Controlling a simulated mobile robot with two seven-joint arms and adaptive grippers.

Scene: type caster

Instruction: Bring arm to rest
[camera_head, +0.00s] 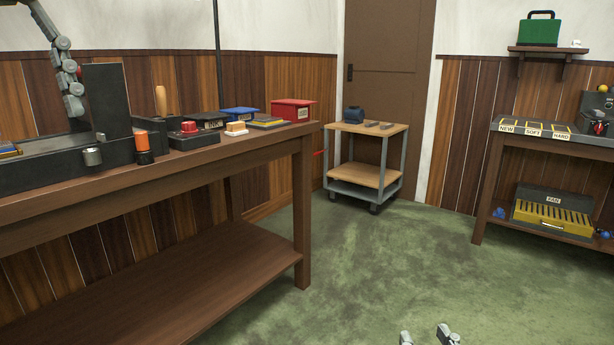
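My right gripper (428,337) shows at the bottom edge, right of centre. Only its two grey fingertips are in the picture, apart with green floor between them. Nothing shows between them, and the rest of this arm is below the frame. A grey jointed part at the upper left, seemingly a finger of my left gripper (68,70), hangs down over the left workbench (230,160), near a tall dark block (106,100). Its other finger is not visible, so its opening cannot be judged.
The left bench carries an orange-topped cylinder (143,145), a red box (292,109) and a blue box (239,113). A small cart (368,129) stands by the brown door (390,60). A second bench (486,150) is at right. The green floor (400,260) between is clear.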

